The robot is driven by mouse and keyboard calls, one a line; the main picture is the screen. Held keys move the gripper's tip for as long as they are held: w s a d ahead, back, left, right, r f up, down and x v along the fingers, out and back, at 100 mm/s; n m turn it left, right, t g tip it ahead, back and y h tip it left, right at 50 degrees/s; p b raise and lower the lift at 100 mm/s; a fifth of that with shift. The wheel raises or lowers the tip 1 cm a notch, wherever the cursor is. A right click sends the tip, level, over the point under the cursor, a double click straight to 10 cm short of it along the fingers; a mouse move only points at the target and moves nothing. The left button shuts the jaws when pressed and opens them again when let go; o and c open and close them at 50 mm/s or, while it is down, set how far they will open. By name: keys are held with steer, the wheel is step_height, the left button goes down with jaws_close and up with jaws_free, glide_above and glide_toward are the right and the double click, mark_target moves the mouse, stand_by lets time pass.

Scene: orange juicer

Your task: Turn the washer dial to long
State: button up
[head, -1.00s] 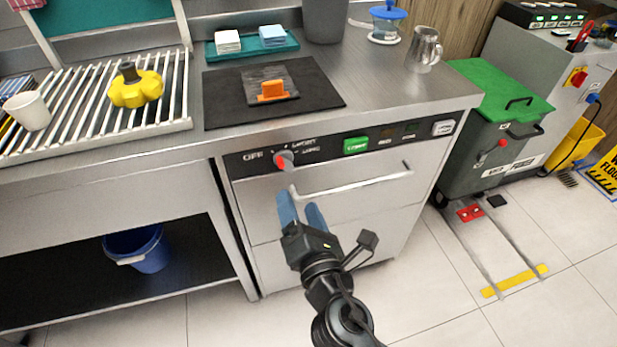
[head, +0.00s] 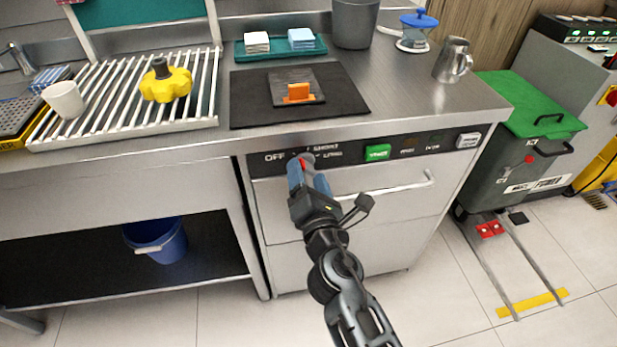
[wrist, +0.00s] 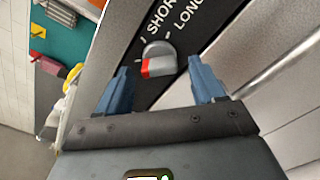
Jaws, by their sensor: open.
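The washer dial (wrist: 158,52) is a small grey knob with a red band on the dark control panel. In the wrist view its red band faces away from the SHORT and LONG labels, which lie beyond the knob. In the head view the dial (head: 306,158) is mostly hidden behind my fingers, with a bit of red showing. My gripper (head: 304,170) is open in front of the panel. In the wrist view the blue fingers of my gripper (wrist: 160,72) stand apart, one on each side of the dial; I cannot tell whether either touches it.
The washer's bar handle (head: 385,189) runs just below the panel, close to my fingers. A green button (head: 377,152) sits right of the dial. The counter above holds a black mat (head: 345,105), a rack and a yellow knob-shaped object (head: 166,85).

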steer(key=shift+c, duration=0.2)
steer(key=c, duration=1)
